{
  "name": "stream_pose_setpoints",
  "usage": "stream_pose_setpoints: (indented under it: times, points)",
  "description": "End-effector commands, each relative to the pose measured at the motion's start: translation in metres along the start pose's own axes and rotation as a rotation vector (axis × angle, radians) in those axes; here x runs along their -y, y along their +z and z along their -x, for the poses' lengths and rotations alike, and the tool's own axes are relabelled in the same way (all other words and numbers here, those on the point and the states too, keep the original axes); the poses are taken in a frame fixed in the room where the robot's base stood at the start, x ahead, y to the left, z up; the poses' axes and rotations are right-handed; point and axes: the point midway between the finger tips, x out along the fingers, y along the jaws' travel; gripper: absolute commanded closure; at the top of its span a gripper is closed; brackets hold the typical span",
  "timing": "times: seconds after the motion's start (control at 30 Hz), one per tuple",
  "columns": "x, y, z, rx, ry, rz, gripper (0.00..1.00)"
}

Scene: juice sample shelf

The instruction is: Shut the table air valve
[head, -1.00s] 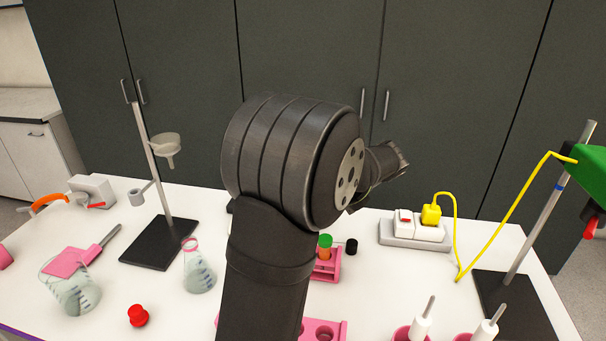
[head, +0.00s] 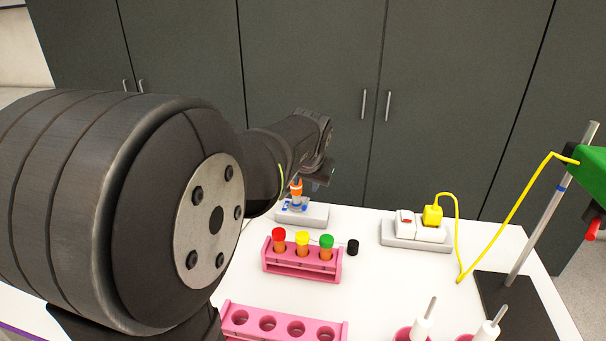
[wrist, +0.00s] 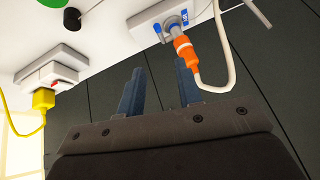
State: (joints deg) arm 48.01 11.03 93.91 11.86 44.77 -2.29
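A valve fitting with blue parts (head: 292,206) sits on a light grey block (head: 316,216) at the table's back edge. An orange connector (head: 297,187) stands up from it. In the wrist view the blue-marked fitting (wrist: 172,22), orange connector (wrist: 184,46) and white hose (wrist: 227,62) show at the top. I take this as the air valve; whether its handle is open or shut is unclear. My gripper (wrist: 159,66) is open and empty, with two blue-grey fingers apart, close to the fitting but not touching it. In the head view its tips are partly hidden.
A pink rack (head: 304,270) with capped tubes stands in front of the valve; an emptier pink rack (head: 283,325) is nearer. A power strip (head: 416,238) with a yellow plug (head: 432,215) lies to the right. Dark cabinets (head: 310,80) stand behind the table.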

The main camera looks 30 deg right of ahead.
Motion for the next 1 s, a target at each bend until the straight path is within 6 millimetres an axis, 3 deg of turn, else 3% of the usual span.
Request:
stream_pose_setpoints:
  times: [0.8, 1.0]
  points:
    - [-0.001, 0.002, -0.163, 0.008, 0.000, -0.003, 0.68]
    - [0.001, -0.006, -0.155, 0.120, 0.016, -0.016, 0.68]
